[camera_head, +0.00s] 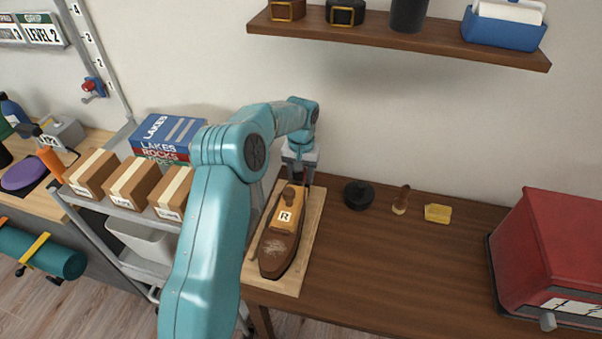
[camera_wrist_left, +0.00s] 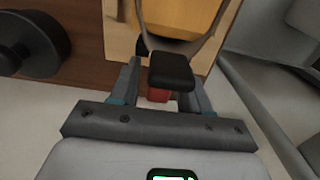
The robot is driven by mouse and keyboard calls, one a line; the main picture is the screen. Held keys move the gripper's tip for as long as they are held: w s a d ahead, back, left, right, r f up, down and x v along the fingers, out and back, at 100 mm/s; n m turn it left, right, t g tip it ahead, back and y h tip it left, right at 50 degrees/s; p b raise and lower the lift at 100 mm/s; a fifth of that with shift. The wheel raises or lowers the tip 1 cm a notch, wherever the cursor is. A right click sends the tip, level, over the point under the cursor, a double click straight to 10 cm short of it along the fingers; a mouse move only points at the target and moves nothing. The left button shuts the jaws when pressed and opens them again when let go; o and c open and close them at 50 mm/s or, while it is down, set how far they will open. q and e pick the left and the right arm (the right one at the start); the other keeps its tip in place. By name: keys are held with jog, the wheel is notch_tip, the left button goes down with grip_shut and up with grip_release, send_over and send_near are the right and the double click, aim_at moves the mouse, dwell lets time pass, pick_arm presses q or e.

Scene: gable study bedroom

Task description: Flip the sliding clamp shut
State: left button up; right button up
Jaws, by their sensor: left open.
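A brown shoe-like piece (camera_head: 273,252) with an orange-tan insert marked R (camera_head: 284,217) lies on a pale wooden board (camera_head: 310,225). My left gripper (camera_head: 299,176) is at the board's far end, pointing down, its tips partly hidden by the piece. In the left wrist view, its open fingers (camera_wrist_left: 161,80) stand either side of a black block (camera_wrist_left: 171,70) with a red part (camera_wrist_left: 157,95) below it. I cannot tell whether they touch. A small red-and-blue clamp-like fitting (camera_head: 94,87) sits on an upright wall rail at the far left. My right gripper is not in view.
A round black item (camera_head: 358,194), a small brush (camera_head: 401,200) and a yellow block (camera_head: 438,213) stand right of the board. A red cabinet (camera_head: 550,255) is at the right. Boxes (camera_head: 131,183) fill a trolley at left. A shelf (camera_head: 400,39) hangs above.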

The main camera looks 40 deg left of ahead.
pick_arm(q)
jog(key=shift+r, duration=0.3)
notch_tip(320, 180, up, 11)
jog(key=p, duration=0.1)
jog(key=shift+r, duration=0.2)
dwell(0.5)
